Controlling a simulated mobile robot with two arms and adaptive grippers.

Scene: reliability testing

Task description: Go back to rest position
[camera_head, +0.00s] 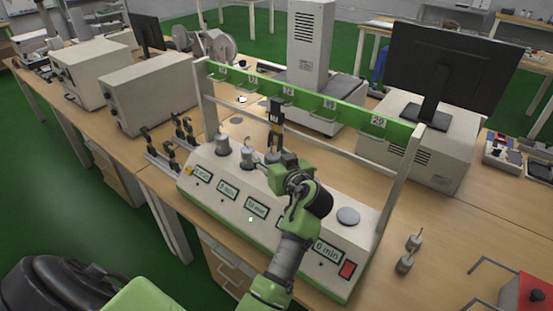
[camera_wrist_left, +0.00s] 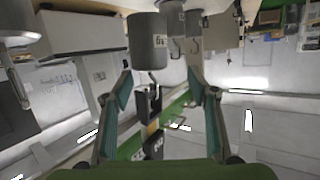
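My left gripper (camera_head: 276,152) is over the middle of the white testing device (camera_head: 225,185), close to a black upright clamp (camera_head: 276,112). In the left wrist view my left gripper (camera_wrist_left: 162,88) has its two teal-padded fingers well apart. A black clamp (camera_wrist_left: 152,102) shows in the gap between them, with space on both sides; I cannot tell its depth. Grey metal weights (camera_head: 222,144) stand on the device's top. My arm hides part of the device's front and displays. My right gripper is not in view.
A green numbered rail (camera_head: 300,98) on posts spans above the device. More black clamps (camera_head: 177,140) stand at its left. A monitor (camera_head: 455,70) is behind. Some tabletop (camera_head: 455,240) at right is free.

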